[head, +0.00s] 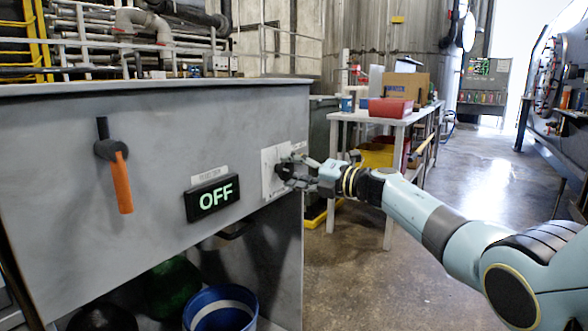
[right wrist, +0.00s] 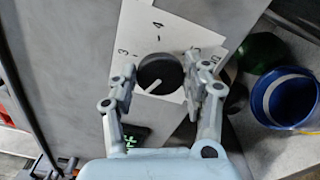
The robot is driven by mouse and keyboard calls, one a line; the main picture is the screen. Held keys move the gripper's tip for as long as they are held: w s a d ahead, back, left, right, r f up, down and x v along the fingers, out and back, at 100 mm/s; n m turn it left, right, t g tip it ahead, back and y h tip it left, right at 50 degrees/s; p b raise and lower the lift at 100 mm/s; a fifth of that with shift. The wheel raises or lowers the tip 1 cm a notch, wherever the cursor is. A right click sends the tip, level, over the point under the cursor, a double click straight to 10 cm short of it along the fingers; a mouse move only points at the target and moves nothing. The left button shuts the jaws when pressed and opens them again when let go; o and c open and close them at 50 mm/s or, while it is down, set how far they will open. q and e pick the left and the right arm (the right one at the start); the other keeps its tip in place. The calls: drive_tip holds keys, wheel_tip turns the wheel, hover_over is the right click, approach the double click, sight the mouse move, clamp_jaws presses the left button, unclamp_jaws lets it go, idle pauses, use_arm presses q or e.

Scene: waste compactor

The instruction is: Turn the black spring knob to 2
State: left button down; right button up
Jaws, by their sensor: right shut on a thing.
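The black spring knob (right wrist: 160,75) sits on a white plate (right wrist: 150,20) with printed numbers. In the right wrist view, a 3 shows at its upper left and a 4 above it. The white line on the knob points to the lower left; I cannot read a number there. My right gripper (right wrist: 158,80) is shut on the knob, one finger on each side. In the head view, my right gripper (head: 288,170) reaches the plate (head: 270,172) from the right and mostly hides the knob. My left gripper is not in view.
Left of the plate is a display (head: 212,197) reading OFF, then an orange-handled lever (head: 122,182). Below the panel stands a blue bin (head: 222,308). The floor on the right is open.

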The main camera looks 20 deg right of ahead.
drive_tip(key=shift+f, duration=0.1)
drive_tip(key=o, duration=1.1)
drive_tip(key=shift+s+d, duration=0.15)
drive_tip(key=v, duration=1.1)
drive_tip(key=shift+s+d, duration=0.25)
drive_tip(key=shift+s, duration=0.05)
